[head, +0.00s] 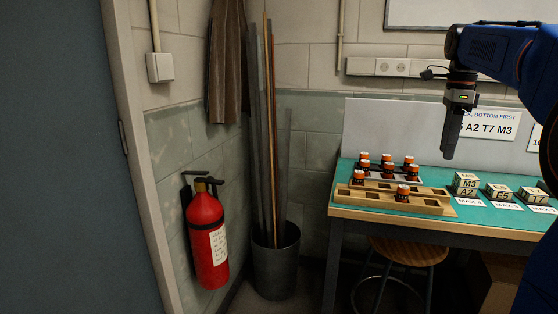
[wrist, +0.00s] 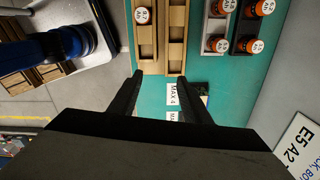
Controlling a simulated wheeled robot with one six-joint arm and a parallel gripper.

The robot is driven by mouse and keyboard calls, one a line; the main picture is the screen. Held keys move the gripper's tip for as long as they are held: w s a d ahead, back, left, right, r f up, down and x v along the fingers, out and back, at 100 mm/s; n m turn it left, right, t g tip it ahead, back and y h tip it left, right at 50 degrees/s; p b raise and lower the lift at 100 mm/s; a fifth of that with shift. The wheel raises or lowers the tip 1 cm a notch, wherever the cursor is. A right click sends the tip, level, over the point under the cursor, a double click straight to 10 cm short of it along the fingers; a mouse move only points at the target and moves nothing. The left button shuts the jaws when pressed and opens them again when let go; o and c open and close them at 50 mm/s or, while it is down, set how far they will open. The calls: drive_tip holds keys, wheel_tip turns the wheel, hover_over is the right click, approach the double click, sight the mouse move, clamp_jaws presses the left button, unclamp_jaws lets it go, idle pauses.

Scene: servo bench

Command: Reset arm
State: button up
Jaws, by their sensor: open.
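My gripper (head: 450,142) hangs at the upper right of the head view, pointing down, above and behind the labelled blocks on the bench. In the wrist view my gripper (wrist: 157,95) is open, its two black fingers apart with nothing between them. The blue arm (head: 500,50) reaches in from the right edge and is folded at the wrist. In the wrist view the fingers point toward the green mat (wrist: 155,88) and white MAX cards (wrist: 180,97).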

drive_tip(key=s+a+f+n+t, duration=0.1)
drive_tip(key=s+a+f+n, duration=0.5)
drive_tip(key=s, duration=0.3)
drive_tip(key=s+a+f+n+t, duration=0.2)
drive_tip(key=s+a+f+n, duration=0.3)
drive_tip(key=s+n, duration=0.3)
drive_tip(key=s+a+f+n+t, duration=0.1)
drive_tip(key=s+a+f+n, duration=0.1)
drive_tip(key=s+f+n, duration=0.2)
drive_tip(key=s+a+f+n, duration=0.2)
drive_tip(key=s+f+n, duration=0.3)
drive_tip(key=s+f, duration=0.5)
wheel_tip(320, 180, down, 2)
drive_tip(key=shift+a+f+t, duration=0.1)
drive_tip(key=shift+a+t, duration=0.3)
